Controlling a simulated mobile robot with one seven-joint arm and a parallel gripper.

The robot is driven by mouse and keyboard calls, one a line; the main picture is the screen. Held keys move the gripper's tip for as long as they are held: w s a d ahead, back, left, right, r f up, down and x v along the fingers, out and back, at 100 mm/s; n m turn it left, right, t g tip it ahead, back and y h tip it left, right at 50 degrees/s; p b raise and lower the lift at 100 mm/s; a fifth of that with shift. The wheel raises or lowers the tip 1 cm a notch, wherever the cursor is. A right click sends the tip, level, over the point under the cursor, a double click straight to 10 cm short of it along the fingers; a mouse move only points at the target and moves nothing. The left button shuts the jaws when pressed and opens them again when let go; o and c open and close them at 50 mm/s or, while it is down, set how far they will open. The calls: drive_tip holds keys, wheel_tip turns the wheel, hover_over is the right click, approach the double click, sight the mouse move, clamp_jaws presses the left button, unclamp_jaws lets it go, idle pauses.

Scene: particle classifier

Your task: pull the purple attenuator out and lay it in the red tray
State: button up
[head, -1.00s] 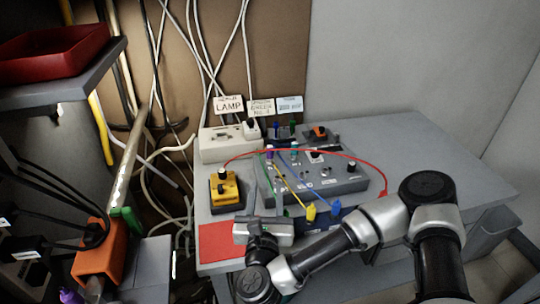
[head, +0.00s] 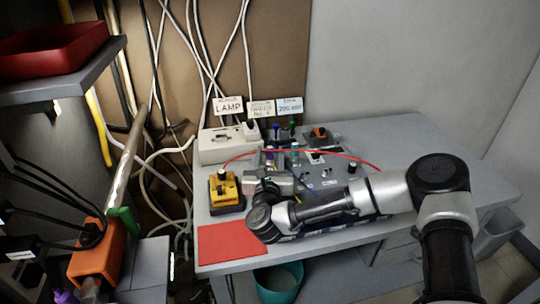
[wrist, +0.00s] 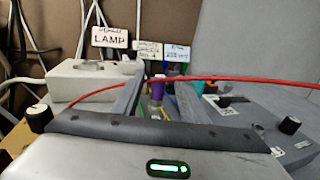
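The purple attenuator (head: 269,154) stands upright in the grey device box (head: 345,178) on the table. In the wrist view the purple attenuator (wrist: 158,88) shows between my two fingers, behind the gripper body. My gripper (head: 283,172) is over the left part of the box. In the wrist view my gripper (wrist: 157,92) is open, with one finger on each side of the attenuator. I cannot tell whether either finger touches it. The red tray (head: 82,50) sits on a shelf at the upper left, far from my gripper.
A red cable (wrist: 235,80) arches over the box, close to my fingers. A yellow block (head: 226,190) with a black knob stands left of the box. A white power box (head: 222,146) is behind. A flat red mat (head: 232,243) lies at the table's front left.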

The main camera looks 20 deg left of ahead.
drive_tip(key=shift+w+a, duration=0.1)
drive_tip(key=shift+w, duration=0.25)
drive_tip(key=shift+c, duration=0.4)
clamp_jaws()
drive_tip(key=shift+r, duration=0.15)
wheel_tip(320, 180, up, 10)
drive_tip(key=p, duration=0.2)
